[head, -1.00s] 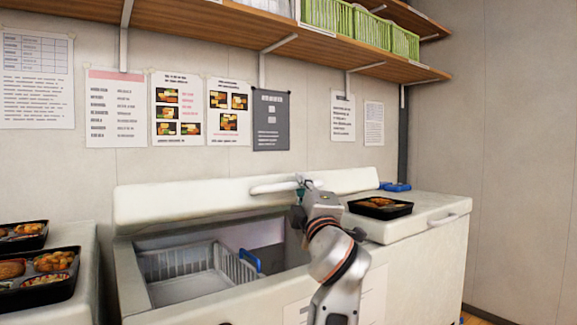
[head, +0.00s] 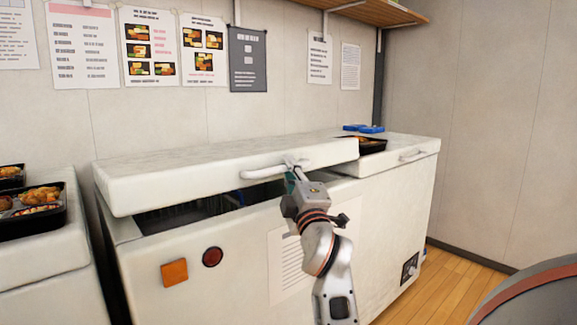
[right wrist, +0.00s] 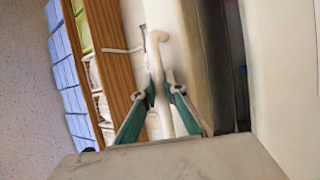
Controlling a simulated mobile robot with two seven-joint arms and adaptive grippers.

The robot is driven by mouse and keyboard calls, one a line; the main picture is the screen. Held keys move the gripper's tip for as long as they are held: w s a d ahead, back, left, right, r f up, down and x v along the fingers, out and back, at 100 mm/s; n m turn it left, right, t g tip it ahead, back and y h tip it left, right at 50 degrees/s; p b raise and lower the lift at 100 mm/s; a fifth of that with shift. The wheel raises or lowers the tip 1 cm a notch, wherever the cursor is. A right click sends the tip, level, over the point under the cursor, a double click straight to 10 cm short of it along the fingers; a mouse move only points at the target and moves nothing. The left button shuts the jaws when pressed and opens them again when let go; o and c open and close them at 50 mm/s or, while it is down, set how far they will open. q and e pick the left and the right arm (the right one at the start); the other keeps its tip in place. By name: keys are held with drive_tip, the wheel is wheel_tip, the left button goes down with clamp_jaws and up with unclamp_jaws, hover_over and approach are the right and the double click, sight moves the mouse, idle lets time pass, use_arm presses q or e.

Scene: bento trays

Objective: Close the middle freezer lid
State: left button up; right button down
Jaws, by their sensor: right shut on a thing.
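The middle freezer lid (head: 200,170) is a long white lid, lowered most of the way. A dark gap (head: 180,215) still shows between it and the white freezer body (head: 235,245), wider at the left. A white bar handle (head: 262,172) runs along the lid's front edge. My right gripper (head: 292,168) is at the right part of this handle. In the right wrist view, the green fingers of the right gripper (right wrist: 166,92) are shut around the handle (right wrist: 160,65). The freezer's inside is mostly hidden by the lid. My left gripper is in no view.
The right lid (head: 415,146) is shut, with a black bento tray (head: 371,145) and blue items (head: 363,128) on it. Another white freezer (head: 45,245) with bento trays (head: 38,216) stands at the left. Wooden floor (head: 440,285) is free at the right.

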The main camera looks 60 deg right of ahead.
drive_tip(key=c, duration=2.3)
unclamp_jaws()
drive_tip(key=shift+c, duration=0.2)
wheel_tip(320, 180, up, 10)
drive_tip(key=shift+r, duration=0.1)
drive_tip(key=s+a+f, duration=0.2)
drive_tip(key=a+f, duration=0.2)
drive_tip(key=f, duration=0.3)
drive_tip(key=shift+s+a+f, duration=0.2)
drive_tip(key=shift+s+f, duration=0.05)
drive_tip(key=shift+f, duration=0.05)
drive_tip(key=shift+c, duration=0.7)
